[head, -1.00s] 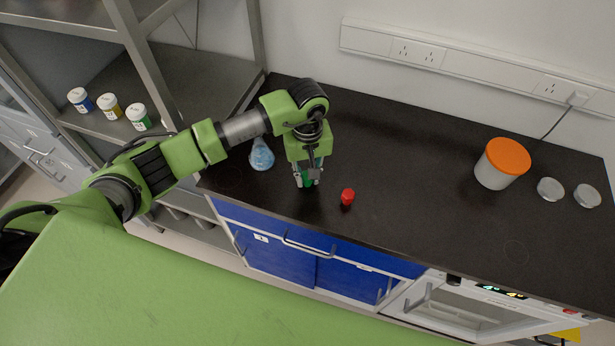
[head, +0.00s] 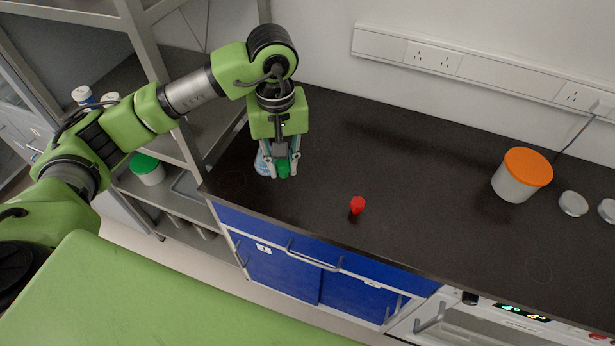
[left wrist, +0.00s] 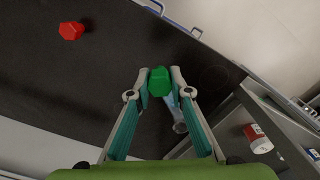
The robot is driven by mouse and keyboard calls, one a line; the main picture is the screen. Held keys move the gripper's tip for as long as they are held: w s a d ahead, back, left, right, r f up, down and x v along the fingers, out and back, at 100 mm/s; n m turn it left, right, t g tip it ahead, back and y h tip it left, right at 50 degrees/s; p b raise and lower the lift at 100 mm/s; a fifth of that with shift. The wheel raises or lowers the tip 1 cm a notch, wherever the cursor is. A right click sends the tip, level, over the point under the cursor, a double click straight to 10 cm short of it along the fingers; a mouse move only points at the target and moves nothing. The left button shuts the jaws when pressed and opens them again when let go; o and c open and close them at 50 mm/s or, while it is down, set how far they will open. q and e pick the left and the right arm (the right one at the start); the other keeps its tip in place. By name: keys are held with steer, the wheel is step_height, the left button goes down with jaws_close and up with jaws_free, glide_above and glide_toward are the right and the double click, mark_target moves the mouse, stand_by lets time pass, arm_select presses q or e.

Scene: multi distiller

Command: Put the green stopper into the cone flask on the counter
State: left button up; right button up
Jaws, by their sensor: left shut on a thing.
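My left gripper (head: 281,167) is shut on the green stopper (head: 283,170), above the dark counter. In the left wrist view, the stopper (left wrist: 159,80) sits between the fingertips of my gripper (left wrist: 159,84). The cone flask (head: 262,163), clear with blue in it, stands on the counter near its left end, partly hidden behind the gripper. It also shows in the left wrist view (left wrist: 178,116), just beyond the stopper and partly covered by a finger. The stopper looks apart from the flask's mouth, but the exact gap is hard to tell. My right gripper is out of view.
A red stopper (head: 357,205) lies on the counter (head: 430,190) to the right of the gripper. A white tub with an orange lid (head: 522,175) and silver lids (head: 573,203) stand farther right. A metal shelf (head: 190,150) stands left of the counter.

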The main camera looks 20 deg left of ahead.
arm_select(q)
steer(key=s+a+r+b, duration=0.2)
steer(key=s+a, duration=0.2)
steer(key=a, duration=0.1)
steer(key=w+r+p, duration=0.5)
steer(key=w+p, duration=0.1)
steer(key=p, duration=0.1)
steer(key=w+a+p, duration=0.4)
steer(key=w+p, duration=0.2)
steer(key=shift+w+d+f+b, duration=0.15)
steer(key=shift+f+b, duration=0.4)
steer(key=shift+f, duration=0.7)
steer(key=shift+s+d+f+b, duration=0.1)
steer(key=shift+f+b, duration=0.4)
steer(key=shift+f, duration=0.7)
steer(key=shift+b, duration=0.6)
steer(key=shift+f+b, duration=0.75)
steer(key=shift+f, duration=0.1)
steer(key=o, duration=0.8)
step_height(320, 180, up, 12)
steer(key=shift+r, duration=0.1)
